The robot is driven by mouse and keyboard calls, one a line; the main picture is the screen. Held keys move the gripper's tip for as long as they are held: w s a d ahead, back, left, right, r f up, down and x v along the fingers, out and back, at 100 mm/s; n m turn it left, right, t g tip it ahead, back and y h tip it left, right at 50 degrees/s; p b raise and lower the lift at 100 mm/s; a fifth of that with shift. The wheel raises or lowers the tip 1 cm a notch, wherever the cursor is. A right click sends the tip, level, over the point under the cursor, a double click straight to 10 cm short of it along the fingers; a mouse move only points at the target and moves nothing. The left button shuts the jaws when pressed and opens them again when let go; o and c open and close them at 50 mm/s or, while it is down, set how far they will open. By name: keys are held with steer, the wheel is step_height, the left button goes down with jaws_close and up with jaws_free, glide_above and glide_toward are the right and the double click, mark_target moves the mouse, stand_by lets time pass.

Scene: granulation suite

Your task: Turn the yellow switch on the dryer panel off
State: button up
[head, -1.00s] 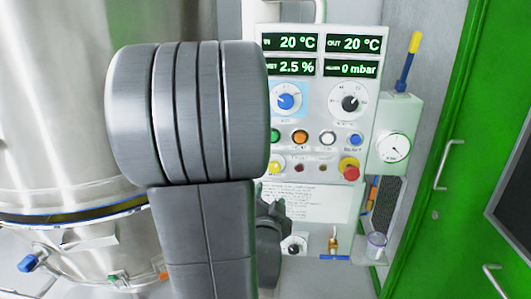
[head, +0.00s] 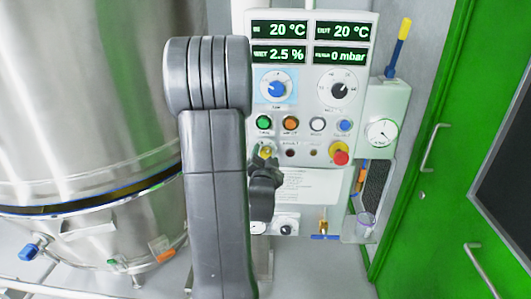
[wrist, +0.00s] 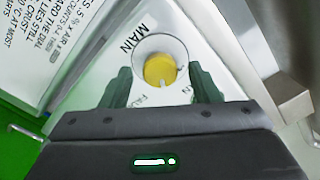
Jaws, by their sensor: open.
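The yellow switch (wrist: 160,70) is a round knob on a white plate marked MAIN, with a small white mark near its lower edge in the wrist view. In the head view the yellow switch (head: 266,151) is at the lower left of the dryer panel (head: 300,160), partly covered by my gripper (head: 264,160). In the wrist view my gripper (wrist: 159,72) is open, with one finger on each side of the switch. A gap shows between each finger and the knob. I cannot tell how far the fingertips are from the plate.
A red stop button (head: 340,157) on a yellow base is at the panel's lower right. Green (head: 264,122), orange (head: 290,123), white and blue buttons sit above the switch. A steel vessel (head: 90,100) stands left, and a green door (head: 430,150) is right.

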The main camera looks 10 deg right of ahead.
steer(key=shift+w+d, duration=0.15)
steer(key=shift+w, duration=0.3)
steer(key=c, duration=1)
